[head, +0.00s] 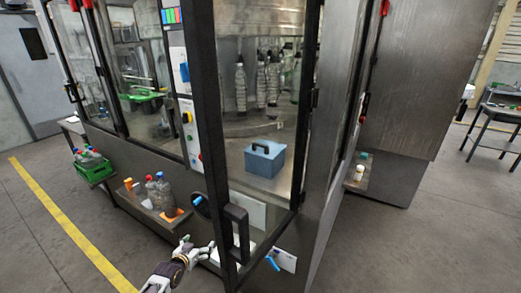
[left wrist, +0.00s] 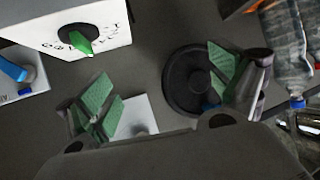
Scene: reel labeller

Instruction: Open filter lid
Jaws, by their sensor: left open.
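No part is plainly marked as the filter lid, so I cannot tell which it is. My left gripper (head: 198,246) is open and empty, low in front of the machine's lower ledge. In the left wrist view its green-padded fingers (left wrist: 165,92) stand wide apart. A black round disc (left wrist: 180,85) with a small blue part lies behind the right finger; a black disc with a blue knob also shows in the head view (head: 199,203). A white plate (left wrist: 137,112) lies beyond the gap between the fingers. My right gripper is not in view.
A white box with a black dial and green pointer (left wrist: 82,38) and a blue lever (left wrist: 14,69) are nearby. The glass door's black handle (head: 237,233) is close right of the gripper. Bottles (head: 160,190) stand left. A blue box (head: 265,160) sits inside the machine.

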